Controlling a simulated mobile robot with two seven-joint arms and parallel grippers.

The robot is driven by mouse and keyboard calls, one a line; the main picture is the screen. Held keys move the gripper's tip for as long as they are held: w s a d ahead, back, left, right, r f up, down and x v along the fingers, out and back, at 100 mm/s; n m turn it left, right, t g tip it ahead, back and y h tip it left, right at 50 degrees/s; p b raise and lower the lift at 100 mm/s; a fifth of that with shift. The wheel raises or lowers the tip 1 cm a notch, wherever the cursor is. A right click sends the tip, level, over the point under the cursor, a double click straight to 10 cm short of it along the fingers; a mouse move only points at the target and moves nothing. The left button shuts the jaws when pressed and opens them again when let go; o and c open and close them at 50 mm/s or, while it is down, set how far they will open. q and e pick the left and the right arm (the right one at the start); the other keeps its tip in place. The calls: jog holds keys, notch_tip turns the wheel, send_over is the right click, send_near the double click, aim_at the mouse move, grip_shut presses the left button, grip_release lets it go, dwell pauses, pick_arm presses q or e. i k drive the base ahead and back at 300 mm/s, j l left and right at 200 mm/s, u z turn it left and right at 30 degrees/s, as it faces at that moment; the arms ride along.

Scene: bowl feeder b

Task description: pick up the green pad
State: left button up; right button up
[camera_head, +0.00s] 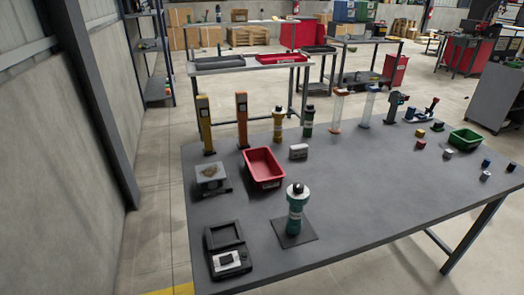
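No thing that is plainly a green pad shows in the head view. A flat dark square pad (287,240) lies on the grey table near its front edge. A teal bottle-like device (295,213) with a dark top stands upright on this pad. A small dark green block (437,127) lies at the right back of the table, near a green tray (465,139). It is too small to tell its exact shape. Neither of my grippers is in view.
The grey table (350,220) has free room at its middle and front right. A red bin (263,168), a scale (227,256), a second small device (212,177), several upright bottles and posts, and several small coloured blocks stand on it.

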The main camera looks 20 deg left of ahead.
aim_at(438, 126)
jog(key=i+l+z, duration=0.85)
jog(key=l, duration=0.2)
jog(key=i+l+z, duration=0.3)
jog(key=i+z, duration=0.15)
jog(key=i+l+z, duration=0.1)
jog(key=i+z, duration=0.4)
jog(key=i, duration=1.45)
jog(key=i+u, duration=0.25)
jog(key=i, duration=0.25)
jog(key=i+l+u, duration=0.2)
jog(key=i, duration=0.3)
jog(key=i+u, duration=0.25)
jog(key=i, duration=0.25)
jog(key=i+j+u, duration=0.1)
jog(key=u, duration=0.35)
jog(key=i+u, duration=0.3)
jog(key=u, duration=0.15)
jog(key=i+l+u, duration=0.1)
jog(key=i+u, duration=0.15)
jog(key=u, duration=0.2)
jog(key=i+l+u, duration=0.1)
jog(key=u, duration=0.3)
jog(key=i+u, duration=0.15)
jog(key=u, duration=0.3)
jog(key=i+u, duration=0.2)
jog(key=u, duration=0.25)
jog(key=i+u, duration=0.2)
jog(key=u, duration=0.25)
jog(key=i+l+u, duration=0.15)
jog(key=u, duration=0.25)
